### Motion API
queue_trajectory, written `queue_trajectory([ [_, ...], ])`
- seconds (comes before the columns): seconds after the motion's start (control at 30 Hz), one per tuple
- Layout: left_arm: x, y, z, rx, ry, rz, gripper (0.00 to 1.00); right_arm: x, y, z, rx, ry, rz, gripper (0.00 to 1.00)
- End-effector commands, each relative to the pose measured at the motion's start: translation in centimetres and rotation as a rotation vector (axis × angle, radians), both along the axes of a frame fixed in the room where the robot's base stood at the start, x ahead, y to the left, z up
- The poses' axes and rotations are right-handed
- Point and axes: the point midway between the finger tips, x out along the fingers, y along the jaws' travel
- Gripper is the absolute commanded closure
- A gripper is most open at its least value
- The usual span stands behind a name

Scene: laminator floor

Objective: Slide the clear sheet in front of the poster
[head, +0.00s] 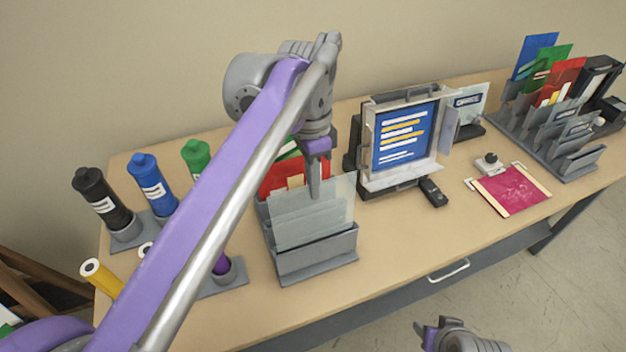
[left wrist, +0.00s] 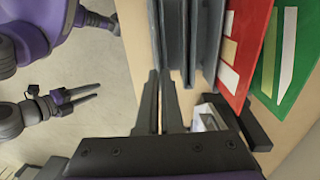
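The blue poster (head: 405,138) with white and yellow lines stands in an upright grey frame at the middle back of the table. Several see-through sheets (head: 310,215) stand in a grey slotted rack (head: 318,258) left of the frame. My left gripper (head: 314,185) points down over this rack, close to the sheets' top edges. In the left wrist view its fingers (left wrist: 162,95) are a narrow gap apart with nothing plainly between them; a clear sheet there could be hard to see. My right gripper (left wrist: 85,96) is open and empty over the floor, off the table's front.
Red and green folders (left wrist: 240,45) stand behind the sheets. Black, blue and green bottles (head: 150,185) stand at the left. A small black remote (head: 433,192) and a magenta panel (head: 511,190) lie right of the frame. A filled file rack (head: 545,140) is at the far right.

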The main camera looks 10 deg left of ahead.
Motion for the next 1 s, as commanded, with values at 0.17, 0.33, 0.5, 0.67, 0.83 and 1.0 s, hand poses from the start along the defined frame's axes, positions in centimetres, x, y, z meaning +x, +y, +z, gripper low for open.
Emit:
queue_trajectory([
  [0.17, -0.1, 0.0, -0.6, 0.000, 0.000, 0.000, 1.00, -0.1, 0.0, -0.4, 0.000, 0.002, 0.000, 0.50],
  [0.33, -0.1, -0.1, -1.1, 0.000, 0.000, 0.000, 1.00, -0.2, 0.0, -0.7, 0.000, 0.004, 0.000, 0.50],
  [0.5, -0.1, -0.1, -1.6, 0.000, 0.000, 0.000, 1.00, -0.3, 0.0, -0.9, 0.000, 0.005, 0.000, 0.50],
  [0.67, -0.1, -0.1, -1.6, 0.000, 0.000, 0.000, 1.00, -0.3, 0.0, -0.9, 0.000, 0.005, 0.000, 0.50],
  [0.83, -0.1, -0.1, -1.6, 0.000, 0.000, 0.000, 1.00, -0.3, 0.0, -0.9, 0.000, 0.005, 0.000, 0.50],
  [1.0, -0.2, -0.1, -2.1, 0.000, 0.000, 0.000, 1.00, -0.4, 0.0, -1.2, 0.000, 0.007, 0.000, 0.50],
])
